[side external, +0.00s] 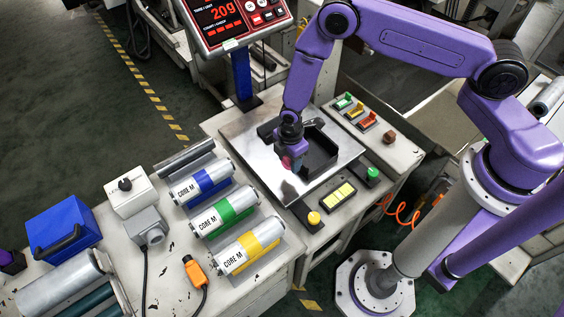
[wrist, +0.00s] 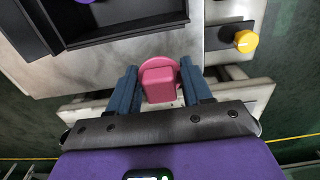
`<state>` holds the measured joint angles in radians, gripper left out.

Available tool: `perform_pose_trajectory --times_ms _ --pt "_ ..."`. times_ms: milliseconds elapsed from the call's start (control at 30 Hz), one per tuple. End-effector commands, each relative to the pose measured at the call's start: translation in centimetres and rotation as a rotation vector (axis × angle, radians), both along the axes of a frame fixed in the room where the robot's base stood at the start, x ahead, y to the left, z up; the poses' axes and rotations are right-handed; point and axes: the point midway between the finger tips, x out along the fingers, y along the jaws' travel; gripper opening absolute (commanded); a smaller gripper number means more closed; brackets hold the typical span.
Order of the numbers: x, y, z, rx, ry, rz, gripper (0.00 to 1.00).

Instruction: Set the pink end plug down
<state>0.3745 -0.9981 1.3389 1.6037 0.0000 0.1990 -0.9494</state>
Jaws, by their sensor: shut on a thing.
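The pink end plug (wrist: 160,81) is held between the blue fingers of my gripper (wrist: 160,92) in the wrist view. It has a round flange and a blocky, squarish body. In the side view my gripper (side external: 291,154) is over the steel scale plate (side external: 240,131), in front of the black open tray (side external: 322,158); the plug shows there only as a small pink patch. The gripper is shut on the plug. The height of the plug above the surface below is hard to tell. A purple round thing (wrist: 84,2) is partly visible in the black tray.
The scale display (side external: 222,14) reads 20g. Several film rolls marked CORE M lie left of the plate, with blue (side external: 205,181), green (side external: 229,209) and yellow bands. A yellow knob (side external: 313,218) and green knob (side external: 372,174) stand along the front edge. Coloured clips (side external: 356,113) sit behind.

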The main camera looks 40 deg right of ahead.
Motion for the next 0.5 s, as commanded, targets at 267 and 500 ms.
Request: perform_pose_trajectory --times_ms 267,500 --pt "-4.2 -1.7 3.4 -0.001 0.001 0.001 0.16" --pt "-7.7 -3.0 5.0 -0.001 0.002 0.000 0.16"
